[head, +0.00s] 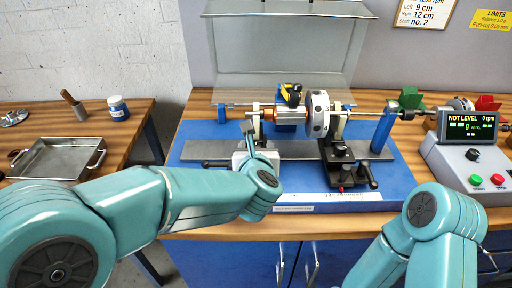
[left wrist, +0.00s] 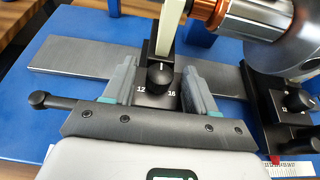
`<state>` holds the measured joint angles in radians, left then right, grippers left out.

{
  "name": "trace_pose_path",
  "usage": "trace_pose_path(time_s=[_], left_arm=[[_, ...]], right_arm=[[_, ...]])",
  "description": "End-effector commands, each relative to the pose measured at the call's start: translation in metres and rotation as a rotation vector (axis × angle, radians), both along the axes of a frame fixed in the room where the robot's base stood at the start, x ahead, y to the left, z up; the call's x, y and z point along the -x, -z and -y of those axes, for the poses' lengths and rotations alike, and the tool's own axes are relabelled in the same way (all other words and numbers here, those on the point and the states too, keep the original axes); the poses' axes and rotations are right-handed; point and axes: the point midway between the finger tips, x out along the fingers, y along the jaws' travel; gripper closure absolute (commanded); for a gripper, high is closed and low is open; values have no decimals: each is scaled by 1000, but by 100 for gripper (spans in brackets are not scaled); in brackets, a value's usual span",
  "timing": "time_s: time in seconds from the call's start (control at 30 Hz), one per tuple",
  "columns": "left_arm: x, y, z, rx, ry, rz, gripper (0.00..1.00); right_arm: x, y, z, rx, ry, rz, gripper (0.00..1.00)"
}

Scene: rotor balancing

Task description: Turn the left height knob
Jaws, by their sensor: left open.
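The left height knob (left wrist: 160,77) is a black round knob with a white pointer line, between the marks 12 and 16. It sits at the foot of a pale upright support in the left wrist view. My left gripper (left wrist: 162,88) is open, with one finger on each side of the knob; gaps seem to show, and I cannot tell whether either finger touches. In the head view my left gripper (head: 249,135) is at the left stand and hides the knob. My right arm shows at the lower right, but its gripper is out of view.
A rotor (head: 317,113) with copper windings lies across two supports on the blue base (head: 405,180). The right stand's knob (left wrist: 298,101) is close by. The console display (head: 467,125) reads NOT LEVEL, 0 rpm. A metal tray (head: 60,158) stands on the left table.

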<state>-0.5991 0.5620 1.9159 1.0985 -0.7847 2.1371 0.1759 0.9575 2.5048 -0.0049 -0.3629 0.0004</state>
Motion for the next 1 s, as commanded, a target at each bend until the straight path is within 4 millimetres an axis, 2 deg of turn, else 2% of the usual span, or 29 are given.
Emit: trace_pose_path(time_s=[0.13,0.3,0.47,0.73,1.0], left_arm=[[0,0,0,0,0,0,43],[1,0,0,0,0,0,99],[0,2,0,2,10,0,99],[-1,6,-4,4,196,3,99],[0,-1,-4,-1,282,2,99]], right_arm=[[0,0,0,0,0,0,57],[0,0,0,0,0,0,57],[0,5,0,0,0,0,57],[0,48,0,0,0,0,57],[0,54,0,0,0,0,57]])
